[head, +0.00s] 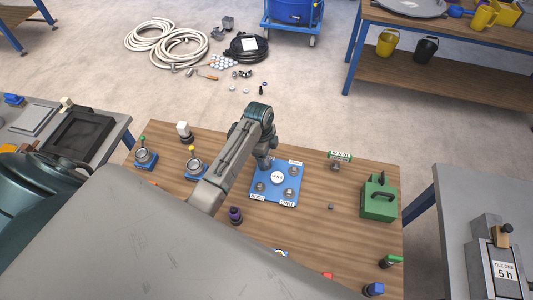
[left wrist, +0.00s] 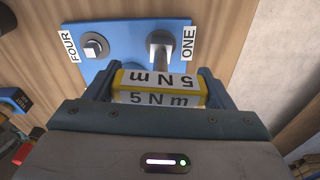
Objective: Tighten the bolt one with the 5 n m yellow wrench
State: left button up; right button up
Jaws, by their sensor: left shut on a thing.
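The yellow wrench (left wrist: 160,82), marked 5 N m, is held crosswise between the fingers of my left gripper (left wrist: 158,92). Its grey shaft runs from the handle to the spot beside the ONE label (left wrist: 189,42) on the blue plate (left wrist: 125,40). The bolt there is hidden by the shaft's end, so I cannot tell how well it is seated. Bolt four (left wrist: 95,47) shows bare beside the FOUR label. In the head view my left gripper (head: 264,161) is over the upper left edge of the blue plate (head: 277,182). My right gripper is not in view.
A green-handled tool (head: 340,156) stands right of the plate, with a green box (head: 379,199) farther right. A purple-topped tool (head: 235,215) is lower left. Blue gauge-like devices (head: 196,166) stand left of my arm.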

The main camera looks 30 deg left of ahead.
pick_arm(q)
jog(key=m, duration=0.3)
jog(key=shift+s+f+m, duration=0.1)
jog(key=shift+m, duration=0.3)
jog(key=shift+g, duration=0.3)
jog(key=m, duration=0.3)
jog(key=shift+m, duration=0.3)
jog(key=o, duration=0.6)
jog(key=shift+m, duration=0.5)
jog(key=o, duration=0.5)
